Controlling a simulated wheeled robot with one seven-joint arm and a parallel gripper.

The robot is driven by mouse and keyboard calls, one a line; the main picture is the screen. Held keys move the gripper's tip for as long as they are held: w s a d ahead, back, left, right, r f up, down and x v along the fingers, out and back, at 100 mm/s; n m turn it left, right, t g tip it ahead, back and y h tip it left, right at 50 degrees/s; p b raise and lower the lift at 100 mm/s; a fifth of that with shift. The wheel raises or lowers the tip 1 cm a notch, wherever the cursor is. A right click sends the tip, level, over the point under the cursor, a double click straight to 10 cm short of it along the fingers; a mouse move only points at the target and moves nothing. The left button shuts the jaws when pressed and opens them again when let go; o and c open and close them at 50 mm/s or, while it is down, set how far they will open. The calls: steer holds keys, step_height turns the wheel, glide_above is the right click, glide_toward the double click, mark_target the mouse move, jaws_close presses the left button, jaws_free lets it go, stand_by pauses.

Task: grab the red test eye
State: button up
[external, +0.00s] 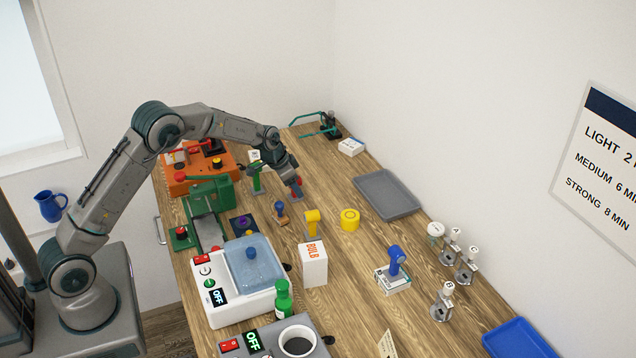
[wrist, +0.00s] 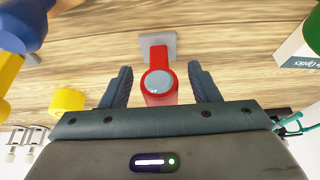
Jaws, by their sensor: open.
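The red test eye (wrist: 160,56) has a round head with a grey-blue disc and stands on a small grey base plate (wrist: 172,38). In the wrist view its head is between the two fingers of my gripper (wrist: 160,72), with a visible gap on each side. The fingers are open and hold nothing. In the external view the red test eye (external: 298,182) shows at the tips of my gripper (external: 291,181), which partly hides it. The wood table is under it.
A green stand (external: 256,178) is just left of my gripper, and a small blue eye (external: 280,209) stands nearby. A yellow eye (external: 312,219), a yellow cylinder (external: 350,221) and a grey tray (external: 388,196) are further right. An orange box (external: 187,180) is at the left.

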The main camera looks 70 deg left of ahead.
steer(key=shift+x, duration=0.8)
steer(key=c, duration=1.1)
